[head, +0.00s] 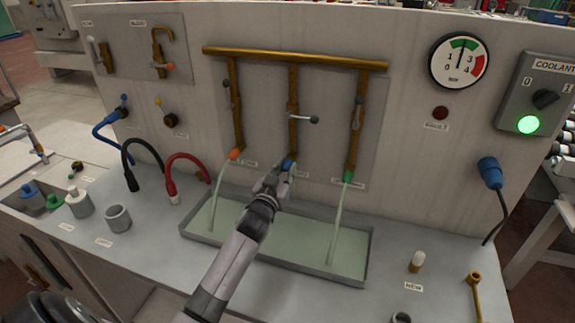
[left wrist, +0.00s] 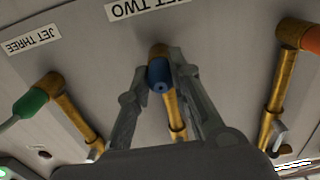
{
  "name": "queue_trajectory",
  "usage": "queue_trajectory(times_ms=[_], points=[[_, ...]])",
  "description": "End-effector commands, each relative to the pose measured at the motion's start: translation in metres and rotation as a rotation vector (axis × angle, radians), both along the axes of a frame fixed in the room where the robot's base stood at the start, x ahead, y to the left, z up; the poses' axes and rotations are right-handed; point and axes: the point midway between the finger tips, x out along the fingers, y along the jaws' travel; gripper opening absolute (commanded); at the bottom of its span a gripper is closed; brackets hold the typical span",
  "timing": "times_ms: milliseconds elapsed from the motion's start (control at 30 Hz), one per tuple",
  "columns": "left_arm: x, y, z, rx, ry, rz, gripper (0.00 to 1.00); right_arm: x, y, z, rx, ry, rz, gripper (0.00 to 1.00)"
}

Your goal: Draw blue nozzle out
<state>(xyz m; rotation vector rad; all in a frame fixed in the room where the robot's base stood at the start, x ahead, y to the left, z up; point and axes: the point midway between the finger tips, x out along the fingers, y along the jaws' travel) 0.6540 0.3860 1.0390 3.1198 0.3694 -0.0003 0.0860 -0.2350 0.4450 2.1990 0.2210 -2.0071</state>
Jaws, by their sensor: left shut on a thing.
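The blue nozzle (head: 289,164) sits at the lower end of the middle brass pipe (head: 293,105), above the tray. In the left wrist view the blue nozzle (left wrist: 159,75) lies between my two fingers, its end hole facing the camera, beside the brass pipe end and under the "JET TWO" label (left wrist: 148,8). My left gripper (head: 275,178) is shut on it; the wrist view shows the fingers (left wrist: 160,80) on either side. No stream shows from it. The middle valve lever (head: 303,118) points sideways. My right gripper is not in view.
An orange nozzle (head: 235,154) and a green nozzle (head: 348,176) on the neighbouring pipes pour pale coolant into the grey tray (head: 368,258). A white-topped part (head: 417,261) stands at right. Cups (head: 118,217) and hoses (head: 183,170) are at left.

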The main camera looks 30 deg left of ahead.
Motion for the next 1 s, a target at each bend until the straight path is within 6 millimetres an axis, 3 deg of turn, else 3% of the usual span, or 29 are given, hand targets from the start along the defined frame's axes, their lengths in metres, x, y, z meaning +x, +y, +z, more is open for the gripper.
queue_trajectory(times_ms=[1000], points=[[-0.012,-0.003,0.0,0.0,-0.001,0.0,0.0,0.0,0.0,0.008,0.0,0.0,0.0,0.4]])
